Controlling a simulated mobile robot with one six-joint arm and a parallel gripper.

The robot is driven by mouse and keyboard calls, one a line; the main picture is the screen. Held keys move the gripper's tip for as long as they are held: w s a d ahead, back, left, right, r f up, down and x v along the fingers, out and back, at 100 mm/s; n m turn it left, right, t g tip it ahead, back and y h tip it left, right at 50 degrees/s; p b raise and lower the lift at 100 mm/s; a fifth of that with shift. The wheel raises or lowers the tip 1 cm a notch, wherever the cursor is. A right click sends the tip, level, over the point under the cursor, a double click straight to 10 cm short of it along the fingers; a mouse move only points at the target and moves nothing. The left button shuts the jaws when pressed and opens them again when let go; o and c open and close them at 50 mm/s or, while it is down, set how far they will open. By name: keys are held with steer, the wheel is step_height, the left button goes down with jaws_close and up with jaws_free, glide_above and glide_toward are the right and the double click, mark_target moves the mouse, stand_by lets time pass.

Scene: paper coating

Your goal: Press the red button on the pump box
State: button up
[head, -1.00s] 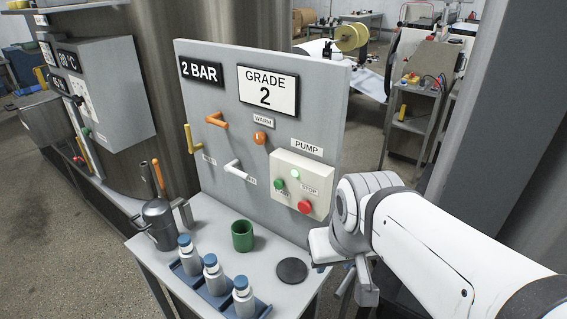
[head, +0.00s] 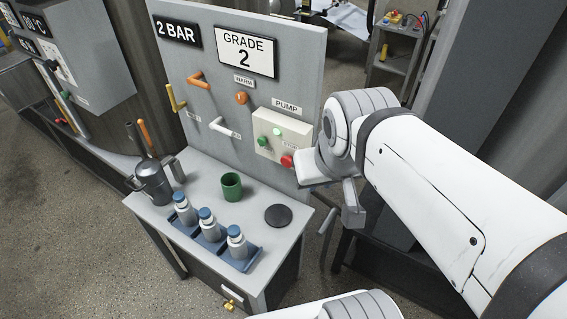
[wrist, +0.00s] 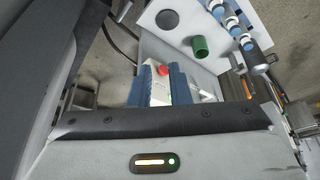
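The pump box (head: 268,153) is a cream box on the grey panel, under the PUMP label. Its red button (head: 287,161) is at the lower right, beside the green start button (head: 263,142); a pale green lamp (head: 278,131) glows above. My gripper (head: 306,168) is just right of the red button in the head view, its fingertips unclear there. In the wrist view two blue-grey fingers of my gripper (wrist: 159,74) stand apart with nothing held. The red button (wrist: 164,70) shows between them, with part of the pump box (wrist: 160,92). I cannot tell whether anything touches the button.
The bench (head: 195,215) below the panel holds a green cup (head: 231,187), a black disc (head: 278,215), a blue rack (head: 240,262) with white bottles and a grey jug (head: 153,183). Orange (head: 199,80) and white (head: 222,127) handles stick out of the panel.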

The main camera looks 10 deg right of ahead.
jaws_close()
stand_by(1.3)
